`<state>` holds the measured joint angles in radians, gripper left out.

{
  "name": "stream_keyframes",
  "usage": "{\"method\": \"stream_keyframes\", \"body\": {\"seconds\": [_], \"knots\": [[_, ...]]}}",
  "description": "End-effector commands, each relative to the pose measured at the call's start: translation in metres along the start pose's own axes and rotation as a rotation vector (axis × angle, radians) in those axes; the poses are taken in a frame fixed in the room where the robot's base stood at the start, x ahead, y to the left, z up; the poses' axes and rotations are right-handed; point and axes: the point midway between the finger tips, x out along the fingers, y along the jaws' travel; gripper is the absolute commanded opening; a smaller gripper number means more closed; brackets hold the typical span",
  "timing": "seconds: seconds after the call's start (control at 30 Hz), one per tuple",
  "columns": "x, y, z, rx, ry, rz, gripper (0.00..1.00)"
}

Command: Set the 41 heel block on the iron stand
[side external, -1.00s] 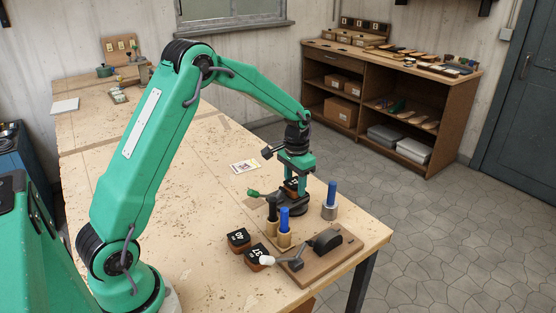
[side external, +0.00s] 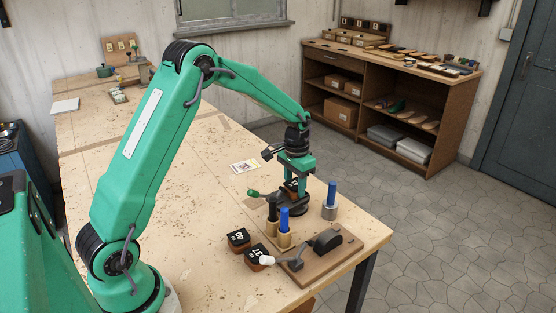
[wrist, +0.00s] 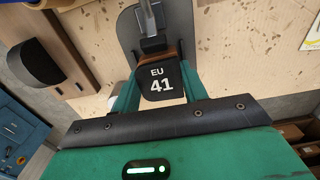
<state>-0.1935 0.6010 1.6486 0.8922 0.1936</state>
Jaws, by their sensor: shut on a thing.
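The 41 heel block (wrist: 161,85) has a black face marked EU 41 and a brown edge, and sits between the two green fingers in the wrist view. My gripper (side external: 292,184) is shut on it, low over the iron stand in the side view, where the fingers partly hide the block. The iron stand (side external: 294,209) is dark, with a broad base on the bench; in the wrist view its dark plate and a metal post (wrist: 148,18) show just beyond the block. I cannot tell whether the block rests on the stand or is just above it.
Two other numbered heel blocks (side external: 238,239) (side external: 258,256) lie left of a wooden board (side external: 316,268) bearing a black rounded piece. Blue-handled (side external: 284,219) (side external: 332,193) and black-handled tools stand close by the iron stand. A card (side external: 245,166) lies behind. The bench's right edge is near.

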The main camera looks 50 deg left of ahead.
Motion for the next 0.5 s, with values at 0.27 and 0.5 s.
{"method": "stream_keyframes", "body": {"seconds": [0.27,0.5], "knots": [[0.0021,0.0000,0.0000,0.000,0.000,0.000,0.49],[0.0020,0.0000,-0.0001,0.000,0.000,0.000,0.68]]}}
